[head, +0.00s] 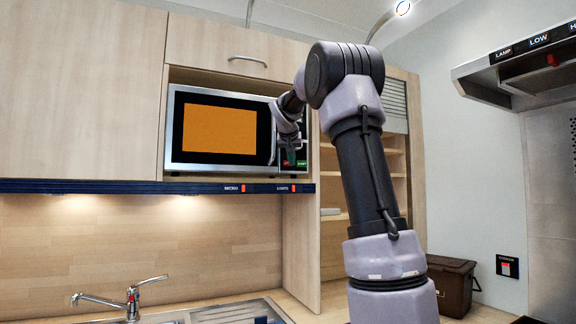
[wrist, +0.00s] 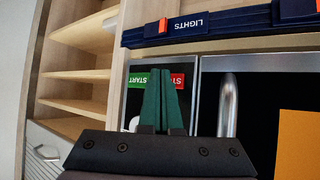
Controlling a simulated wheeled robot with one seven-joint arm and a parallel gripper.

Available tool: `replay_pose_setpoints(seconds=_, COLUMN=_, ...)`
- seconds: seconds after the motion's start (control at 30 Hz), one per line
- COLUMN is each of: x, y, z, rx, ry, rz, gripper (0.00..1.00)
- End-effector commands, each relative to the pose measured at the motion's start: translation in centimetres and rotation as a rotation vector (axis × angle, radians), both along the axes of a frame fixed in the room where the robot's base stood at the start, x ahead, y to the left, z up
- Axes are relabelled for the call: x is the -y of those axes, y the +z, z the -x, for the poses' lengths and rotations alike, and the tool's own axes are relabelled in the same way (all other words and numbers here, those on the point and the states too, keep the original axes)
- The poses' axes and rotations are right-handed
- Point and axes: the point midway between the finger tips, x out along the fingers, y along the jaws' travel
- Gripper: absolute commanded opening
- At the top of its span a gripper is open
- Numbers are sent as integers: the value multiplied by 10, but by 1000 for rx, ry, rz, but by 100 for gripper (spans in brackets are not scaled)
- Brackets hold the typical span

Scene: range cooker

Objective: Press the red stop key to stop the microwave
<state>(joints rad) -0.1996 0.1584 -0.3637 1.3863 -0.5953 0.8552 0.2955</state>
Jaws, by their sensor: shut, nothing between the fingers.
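The microwave (head: 219,130) sits in a cabinet niche, its window lit orange. Its red stop key (head: 285,163) is low on the right-hand panel, left of the green start key (head: 301,162). My gripper (head: 291,156) is in front of this panel, partly hidden by my arm. In the wrist view the picture is turned over: the red stop key (wrist: 178,80) is right of the green start key (wrist: 137,80). My gripper's green fingers (wrist: 160,72) are shut and empty, their tips over the gap between the keys and partly covering the stop key. I cannot tell whether they touch.
The microwave door handle (wrist: 228,105) stands out close beside my fingers. A dark blue rail with a red LIGHTS switch (head: 293,188) runs below the microwave. Open shelves (head: 335,170) are to the right. A sink tap (head: 131,298) is below.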

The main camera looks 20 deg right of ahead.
Motion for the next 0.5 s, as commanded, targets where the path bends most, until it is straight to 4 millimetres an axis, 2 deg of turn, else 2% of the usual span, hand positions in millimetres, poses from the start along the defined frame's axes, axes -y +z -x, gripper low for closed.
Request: replay_pose_setpoints(seconds=0.5, x=0, y=0, z=-8, rx=0, ry=-1, rz=-1, gripper=0)
